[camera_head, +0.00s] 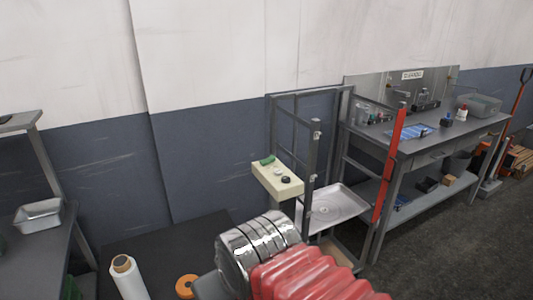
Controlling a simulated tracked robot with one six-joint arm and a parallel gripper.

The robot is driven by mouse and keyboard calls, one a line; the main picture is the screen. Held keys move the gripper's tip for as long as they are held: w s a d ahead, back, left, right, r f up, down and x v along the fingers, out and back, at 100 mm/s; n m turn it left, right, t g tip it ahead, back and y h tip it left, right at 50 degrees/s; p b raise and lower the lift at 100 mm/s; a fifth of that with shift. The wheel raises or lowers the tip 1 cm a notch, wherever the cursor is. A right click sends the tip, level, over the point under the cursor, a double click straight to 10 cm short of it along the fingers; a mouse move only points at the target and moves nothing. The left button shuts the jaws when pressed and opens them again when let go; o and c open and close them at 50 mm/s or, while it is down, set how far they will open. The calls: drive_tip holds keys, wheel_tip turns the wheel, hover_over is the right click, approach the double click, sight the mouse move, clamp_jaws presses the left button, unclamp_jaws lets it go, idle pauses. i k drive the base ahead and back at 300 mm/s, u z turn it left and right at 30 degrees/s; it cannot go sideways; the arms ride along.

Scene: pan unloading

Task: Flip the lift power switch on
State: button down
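A cream control box (277,181) is mounted at the left side of a grey metal frame (317,150), right of the picture's middle. On its top I see a green switch or handle (267,160), a small pale part behind the front edge and a dark round knob (286,179). The box is too small to read any switch's position. A shallow metal tray (335,206) sits low in the frame. My gripper is not in view. Ribbed chrome and red parts in the foreground hide the area below the box.
A grey workbench (440,137) with bins, bottles and a blue mat stands on the right. A red upright bar (391,163) stands at its near left corner. A metal pan (39,214) rests on a bench at left. A white roll (129,279) and orange ring (187,286) are at lower left.

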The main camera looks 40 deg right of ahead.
sight(271, 159)
drive_tip(key=i, duration=0.85)
drive_tip(key=z, duration=0.05)
